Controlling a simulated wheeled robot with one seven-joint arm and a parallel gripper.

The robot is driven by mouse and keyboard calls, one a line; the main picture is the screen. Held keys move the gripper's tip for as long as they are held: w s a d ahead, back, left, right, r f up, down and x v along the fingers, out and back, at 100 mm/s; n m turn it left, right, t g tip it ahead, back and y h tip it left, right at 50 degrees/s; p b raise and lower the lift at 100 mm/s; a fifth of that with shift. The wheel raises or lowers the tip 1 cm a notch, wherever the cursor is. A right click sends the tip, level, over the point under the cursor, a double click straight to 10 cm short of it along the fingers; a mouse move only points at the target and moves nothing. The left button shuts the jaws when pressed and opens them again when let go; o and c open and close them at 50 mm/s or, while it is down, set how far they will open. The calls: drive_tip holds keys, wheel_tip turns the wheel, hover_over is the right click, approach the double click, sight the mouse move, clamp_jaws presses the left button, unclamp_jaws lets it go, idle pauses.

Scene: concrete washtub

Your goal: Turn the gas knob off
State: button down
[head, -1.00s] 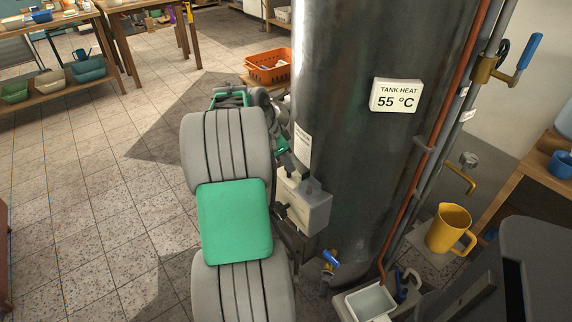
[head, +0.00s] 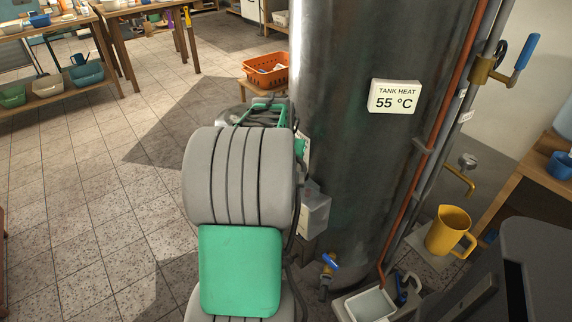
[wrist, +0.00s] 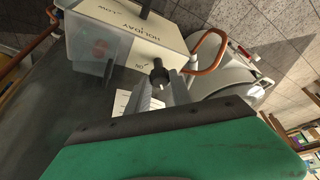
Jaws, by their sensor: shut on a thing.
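The grey control box (head: 315,214) sits low on the front of the tank, partly hidden by my arm in the head view. In the wrist view the box (wrist: 88,35) carries upside-down lettering, with "HOLIDAY", "LOW" and "ON" readable. A dark knob (wrist: 159,72) stands out beside the "ON" mark. My gripper (wrist: 161,82) has its two grey fingers closed on the knob. The fingertips partly hide it, and its exact pointer direction is unclear. In the head view, my arm hides the gripper and knob.
A blue-handled tap (head: 329,264) and a basin (head: 370,304) are below. An orange basket (head: 267,70) stands behind. Floor on the left is clear.

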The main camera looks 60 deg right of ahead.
drive_tip(key=shift+n, duration=0.5)
drive_tip(key=c, duration=1.1)
unclamp_jaws()
drive_tip(key=shift+c, duration=0.2)
